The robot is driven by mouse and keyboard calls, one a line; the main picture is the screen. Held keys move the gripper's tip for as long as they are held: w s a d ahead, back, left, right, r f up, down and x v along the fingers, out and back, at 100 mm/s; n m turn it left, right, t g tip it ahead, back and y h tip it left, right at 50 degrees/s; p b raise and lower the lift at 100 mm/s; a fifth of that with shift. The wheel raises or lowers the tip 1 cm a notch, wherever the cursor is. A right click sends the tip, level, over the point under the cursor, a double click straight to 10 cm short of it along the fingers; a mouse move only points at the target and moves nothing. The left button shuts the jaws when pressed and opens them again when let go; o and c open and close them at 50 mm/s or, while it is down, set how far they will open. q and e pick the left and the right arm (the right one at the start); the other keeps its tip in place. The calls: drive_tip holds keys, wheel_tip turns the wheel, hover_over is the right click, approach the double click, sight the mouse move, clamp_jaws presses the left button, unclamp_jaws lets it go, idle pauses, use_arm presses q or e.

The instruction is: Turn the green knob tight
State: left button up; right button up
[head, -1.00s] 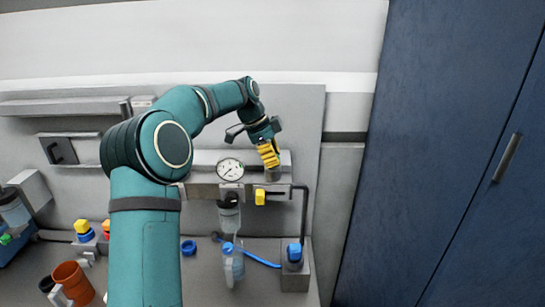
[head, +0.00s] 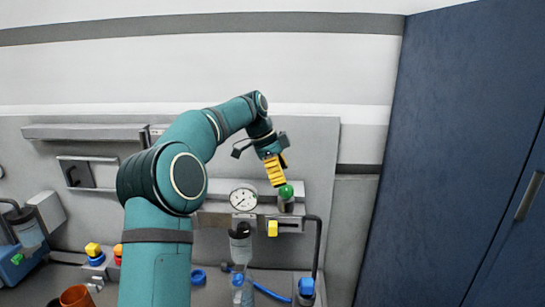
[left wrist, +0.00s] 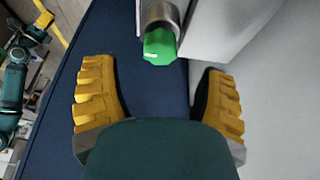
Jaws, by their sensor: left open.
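The green knob (head: 286,191) sits on top of a grey metal cylinder on the wall-mounted bar, right of the round gauge. In the left wrist view the green knob (left wrist: 160,45) shows at the top centre, with its metal collar above it in the picture. My left gripper (head: 278,172) is right at the knob in the head view, its yellow ribbed fingers beside and above it. In the left wrist view my left gripper (left wrist: 158,93) is open, its fingers spread wide, with the knob beyond the gap and not clasped.
A round gauge (head: 243,199) and a yellow knob (head: 272,228) are close by on the bar. A black hose (head: 319,245) runs down at the right to a blue-topped block (head: 306,287). A tall blue cabinet (head: 450,150) stands at the right.

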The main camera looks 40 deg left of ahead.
use_arm(q)
drive_tip(key=v, duration=0.7)
drive_tip(key=shift+s, duration=0.15)
idle(0.4)
